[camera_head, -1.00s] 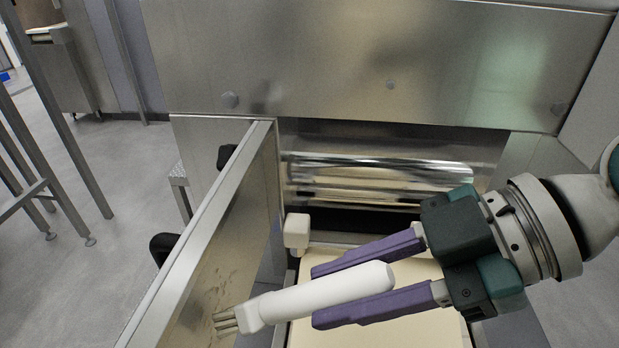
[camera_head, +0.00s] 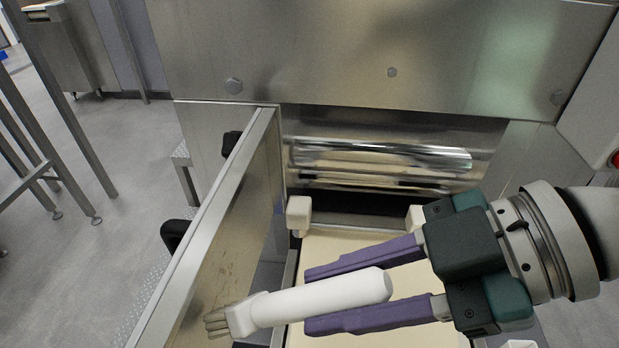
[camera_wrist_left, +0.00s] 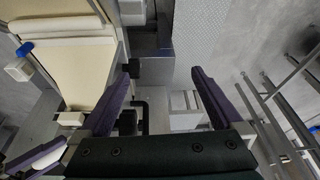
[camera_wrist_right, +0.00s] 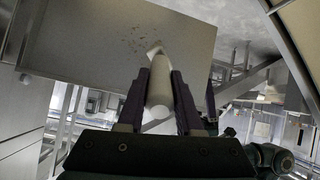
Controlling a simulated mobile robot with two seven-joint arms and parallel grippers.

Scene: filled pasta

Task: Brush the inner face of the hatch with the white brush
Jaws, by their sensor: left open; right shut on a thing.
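The hatch (camera_head: 238,240) stands open as a steel panel at the left of the machine opening. Its inner face carries dark specks, which also show on the panel (camera_wrist_right: 100,62) in the right wrist view. My right gripper (camera_head: 307,300) is shut on the handle of the white brush (camera_head: 335,293). The brush points left, its bristles at the lower part of the inner face. In the right wrist view the brush head (camera_wrist_right: 155,49) is close to the specks; I cannot tell whether the bristles touch. My left gripper (camera_wrist_left: 164,80) is open and empty in the left wrist view.
A cream sheet on a belt (camera_head: 345,246) lies below the brush, with a shiny roller (camera_head: 380,155) behind it. A white block (camera_head: 299,213) stands beside the hatch. Metal frame legs (camera_head: 75,150) stand at the left, with bare floor between.

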